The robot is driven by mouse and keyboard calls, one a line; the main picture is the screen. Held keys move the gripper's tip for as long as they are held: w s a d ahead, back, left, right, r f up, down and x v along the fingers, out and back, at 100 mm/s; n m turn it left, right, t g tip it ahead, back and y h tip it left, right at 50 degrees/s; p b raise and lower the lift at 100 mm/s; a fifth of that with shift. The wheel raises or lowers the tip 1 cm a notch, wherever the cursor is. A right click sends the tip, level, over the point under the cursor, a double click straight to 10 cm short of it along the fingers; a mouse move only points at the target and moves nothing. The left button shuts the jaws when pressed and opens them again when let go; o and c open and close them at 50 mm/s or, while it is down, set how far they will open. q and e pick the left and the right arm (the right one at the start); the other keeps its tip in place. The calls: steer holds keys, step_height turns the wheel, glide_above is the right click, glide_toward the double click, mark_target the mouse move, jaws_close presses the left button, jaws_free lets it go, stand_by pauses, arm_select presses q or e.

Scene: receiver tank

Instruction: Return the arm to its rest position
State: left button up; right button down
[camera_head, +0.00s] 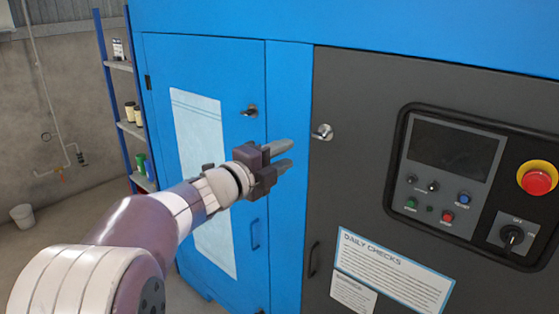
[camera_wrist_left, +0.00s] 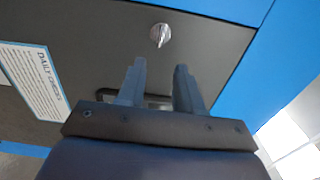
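My left arm (camera_head: 135,232) reaches in from the lower left in the head view, stretched toward the cabinet. My left gripper (camera_head: 290,153) is in front of the blue strip between the blue door and the dark grey door. Its two fingers are apart with nothing between them. In the left wrist view the gripper (camera_wrist_left: 160,66) also shows open and empty, with the dark grey door beyond it. A silver knob on the grey door (camera_head: 322,132) is just right of the fingertips; it also shows in the wrist view (camera_wrist_left: 160,35). My right gripper is not in view.
The grey door (camera_head: 360,90) carries a control panel (camera_head: 450,180) with a red emergency button (camera_head: 537,180) and a Daily Checks label (camera_head: 390,270). A shelf rack (camera_head: 128,128) and white bucket (camera_head: 22,216) stand at left.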

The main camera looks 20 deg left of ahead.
arm_select(q)
steer(key=shift+s+a, duration=0.1)
steer(key=shift+s, duration=0.2)
steer(key=s+a+f+n+g+y+p, duration=0.2)
steer(key=s+a+f+n+g+y, duration=0.15)
steer(key=f+n, duration=0.5)
steer(key=s+a+f+n+g+y+p, duration=0.1)
steer(key=s+a+f+n+g+y, duration=0.3)
steer(key=f+n, duration=0.4)
steer(key=s+d+f+n+g+p, duration=0.2)
steer(key=s+d+g+p, duration=0.1)
steer(key=s+d, duration=0.3)
steer(key=s+d+f+n+g+h+p, duration=0.1)
steer(key=s+d+f+n+g+p, duration=0.1)
steer(key=s, duration=0.7)
steer(key=d+n+g+p, duration=0.1)
steer(key=d+g+p, duration=0.1)
steer(key=d+g, duration=0.1)
steer(key=shift+s+d+f, duration=0.3)
steer(key=shift+d+f, duration=0.05)
steer(key=shift+d, duration=0.15)
